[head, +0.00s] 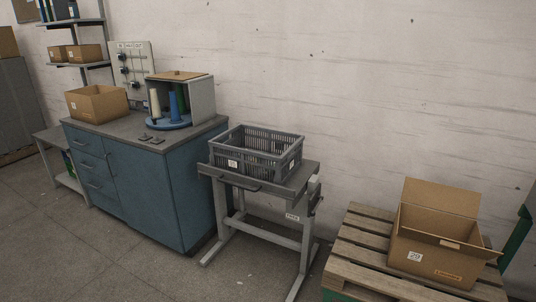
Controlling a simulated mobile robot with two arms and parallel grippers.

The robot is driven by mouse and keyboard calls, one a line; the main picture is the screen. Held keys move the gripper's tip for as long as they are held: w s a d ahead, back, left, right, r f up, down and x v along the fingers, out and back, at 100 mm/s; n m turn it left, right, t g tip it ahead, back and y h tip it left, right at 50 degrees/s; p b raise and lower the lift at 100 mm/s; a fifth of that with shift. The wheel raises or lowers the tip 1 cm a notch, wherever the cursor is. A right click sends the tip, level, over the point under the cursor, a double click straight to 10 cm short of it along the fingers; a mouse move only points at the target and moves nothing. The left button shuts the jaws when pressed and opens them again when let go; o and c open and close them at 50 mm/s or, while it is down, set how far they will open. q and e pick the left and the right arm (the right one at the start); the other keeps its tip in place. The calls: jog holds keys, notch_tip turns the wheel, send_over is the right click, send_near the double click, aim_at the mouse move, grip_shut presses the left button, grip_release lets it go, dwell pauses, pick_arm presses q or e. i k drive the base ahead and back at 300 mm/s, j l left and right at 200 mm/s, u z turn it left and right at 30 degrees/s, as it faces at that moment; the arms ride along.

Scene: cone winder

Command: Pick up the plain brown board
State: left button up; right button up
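A flat brown board (180,76) lies on top of a grey open-fronted housing (203,100) on the blue cabinet. A small dark spot shows near the middle of the board. Inside the housing, cones stand on a round blue base (168,123): a cream cone (155,103) and blue and green ones. Neither of my grippers is in the head view.
The blue cabinet (150,190) also bears an open cardboard box (97,103) and small dark items (152,140). A grey crate (256,150) sits on a stand to its right. An open carton (437,235) is on a wooden pallet (360,245). Floor in front is clear.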

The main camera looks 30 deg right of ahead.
aim_at(177, 73)
jog(key=i+l+z, duration=0.35)
jog(key=i+l, duration=1.25)
jog(key=i, duration=0.05)
